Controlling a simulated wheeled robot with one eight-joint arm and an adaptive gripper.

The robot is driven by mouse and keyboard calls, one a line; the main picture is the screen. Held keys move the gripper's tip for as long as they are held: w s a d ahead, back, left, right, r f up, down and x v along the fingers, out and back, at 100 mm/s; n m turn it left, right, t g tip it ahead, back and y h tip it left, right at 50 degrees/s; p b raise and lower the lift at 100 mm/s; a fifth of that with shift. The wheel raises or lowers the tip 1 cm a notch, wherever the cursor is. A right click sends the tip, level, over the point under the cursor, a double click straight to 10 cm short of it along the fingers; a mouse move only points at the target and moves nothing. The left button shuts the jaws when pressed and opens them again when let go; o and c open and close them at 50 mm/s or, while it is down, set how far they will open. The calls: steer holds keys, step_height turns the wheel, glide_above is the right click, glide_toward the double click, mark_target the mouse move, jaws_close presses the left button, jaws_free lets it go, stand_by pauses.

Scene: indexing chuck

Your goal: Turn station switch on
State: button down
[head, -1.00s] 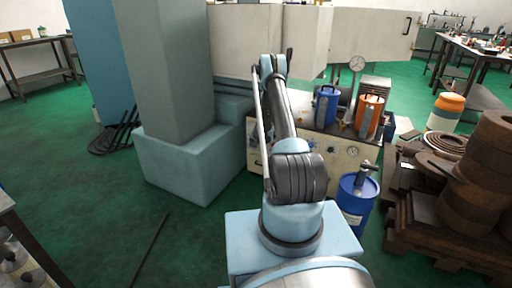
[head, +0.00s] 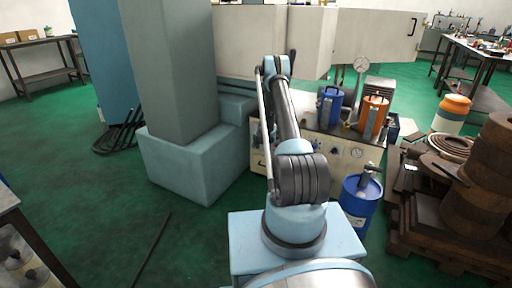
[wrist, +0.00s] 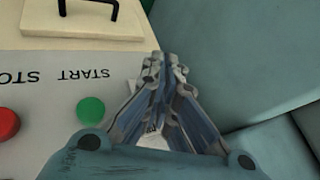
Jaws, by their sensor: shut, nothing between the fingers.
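In the wrist view my gripper (wrist: 163,62) is shut and empty, its fingers together beside the right edge of a pale control panel (wrist: 45,75). The panel carries a green button (wrist: 90,110) by the upside-down word START and a red button (wrist: 8,123) by STOP, left of the fingers. A small whitish part (wrist: 152,140) shows between the finger links; I cannot tell whether it is the station switch. No switch is clearly identifiable. In the head view my arm reaches toward the cream machine front (head: 335,158), and the gripper is hidden.
A cream lid with a black handle (wrist: 88,8) lies beyond the panel. Blue-grey machine blocks (head: 190,165) stand left of my arm. A blue drum (head: 358,200) and a pallet (head: 430,225) with brown rings are to the right.

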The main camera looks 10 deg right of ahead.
steer(key=shift+w+a+f, duration=0.1)
steer(key=shift+a, duration=0.05)
steer(key=shift+f, duration=0.4)
stand_by(0.7)
steer(key=shift+r, duration=0.1)
stand_by(0.4)
